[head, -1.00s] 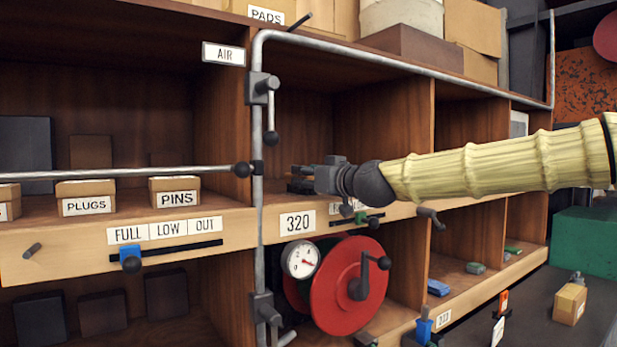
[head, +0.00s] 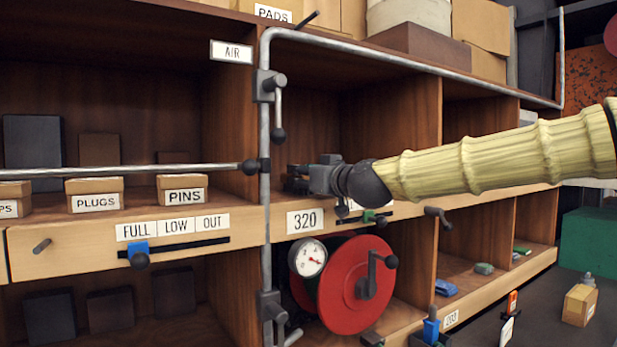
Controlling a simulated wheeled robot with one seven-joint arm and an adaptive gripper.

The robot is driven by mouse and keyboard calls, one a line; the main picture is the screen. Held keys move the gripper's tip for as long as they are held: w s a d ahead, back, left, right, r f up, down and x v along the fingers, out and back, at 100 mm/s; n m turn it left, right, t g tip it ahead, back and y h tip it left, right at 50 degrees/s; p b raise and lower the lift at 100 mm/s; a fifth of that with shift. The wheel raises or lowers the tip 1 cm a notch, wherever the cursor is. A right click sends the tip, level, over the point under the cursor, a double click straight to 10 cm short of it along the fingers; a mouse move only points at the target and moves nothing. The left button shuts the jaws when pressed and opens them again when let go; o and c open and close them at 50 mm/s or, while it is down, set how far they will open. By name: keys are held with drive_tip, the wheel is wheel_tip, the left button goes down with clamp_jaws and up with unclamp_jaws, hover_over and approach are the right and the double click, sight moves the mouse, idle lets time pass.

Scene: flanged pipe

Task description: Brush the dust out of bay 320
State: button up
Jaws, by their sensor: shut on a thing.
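Bay 320 (head: 380,115) is the wooden compartment above the white 320 label (head: 304,221). My gripper (head: 300,178) reaches into the bay from the right, low over its floor near the left side. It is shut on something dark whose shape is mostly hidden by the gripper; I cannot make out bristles. Dust on the bay floor cannot be made out from here. My arm covers much of the bay's right opening.
A grey pipe (head: 265,200) with a lever valve (head: 277,110) runs up the bay's left edge and along its top. Below are a red reel (head: 345,300) and a gauge (head: 309,258). Boxes labelled PLUGS (head: 96,195) and PINS (head: 182,188) stand left. A green case (head: 590,240) is at right.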

drive_tip(key=shift+s+a+f, duration=0.15)
drive_tip(key=shift+s+a, duration=0.35)
drive_tip(key=shift+a, duration=0.15)
drive_tip(key=shift+w+d+r, duration=0.1)
drive_tip(key=shift+w+d, duration=0.65)
drive_tip(key=shift+d, duration=0.25)
drive_tip(key=shift+w+d+r, duration=0.1)
drive_tip(key=shift+w+d, duration=0.6)
drive_tip(key=shift+d, duration=0.3)
drive_tip(key=shift+w+d+f+b, duration=0.1)
drive_tip(key=shift+w+d+b, duration=0.2)
drive_tip(key=shift+w+d, duration=0.5)
drive_tip(key=shift+w+d+f+b, duration=0.1)
drive_tip(key=shift+w+d+b, duration=0.15)
drive_tip(key=shift+w+d, duration=0.55)
drive_tip(key=shift+s+d, duration=0.2)
drive_tip(key=shift+s, duration=0.1)
drive_tip(key=shift+a, duration=0.1)
drive_tip(key=shift+s+a+r, duration=0.1)
drive_tip(key=shift+s+a, duration=0.6)
drive_tip(key=shift+a, duration=0.25)
drive_tip(key=shift+s+a+r, duration=0.1)
drive_tip(key=shift+s+a, duration=0.55)
drive_tip(key=shift+a, duration=0.25)
